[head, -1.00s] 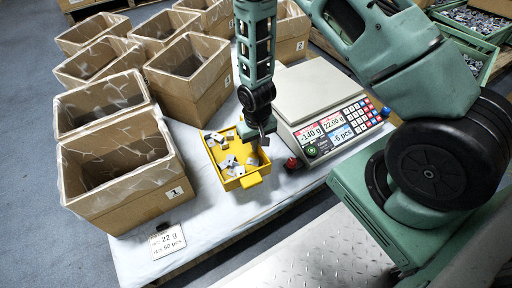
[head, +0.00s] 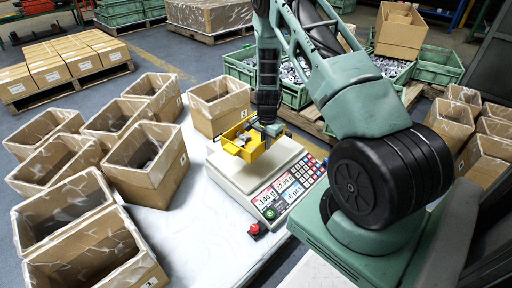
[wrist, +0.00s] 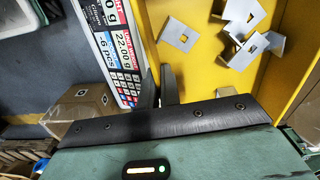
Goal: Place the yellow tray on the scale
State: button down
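The yellow tray (head: 240,149) is in my gripper, over the back part of the scale in the head view. Small grey stamped parts lie in it, clearer in the wrist view (wrist: 240,35). My gripper (head: 268,132) has its two fingers (wrist: 160,88) closed on either side of the tray's wall. The scale (head: 232,174) has a pale platform, partly hidden behind the tray and gripper. Its display reads -140 g, 22.00 g and -6 pcs. I cannot tell exactly how high the tray is above the platform.
Several open lined cardboard boxes (head: 146,160) stand left of the scale, and one box (head: 220,106) stands close behind it. Green crates of parts (head: 288,75) are farther back. The white tabletop (head: 180,225) in front of the scale is clear.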

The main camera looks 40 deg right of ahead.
jog(key=shift+m, duration=0.6)
jog(key=f+b, duration=0.1)
jog(key=f, duration=0.2)
jog(key=d+f+b, duration=0.1)
jog(key=f, duration=0.2)
jog(key=d+f+b, duration=0.1)
jog(key=f+b, duration=0.1)
jog(key=f, duration=0.1)
jog(key=shift+s+d, duration=0.1)
jog(key=shift+f, duration=0.2)
jog(key=c, duration=1.6)
grip_release()
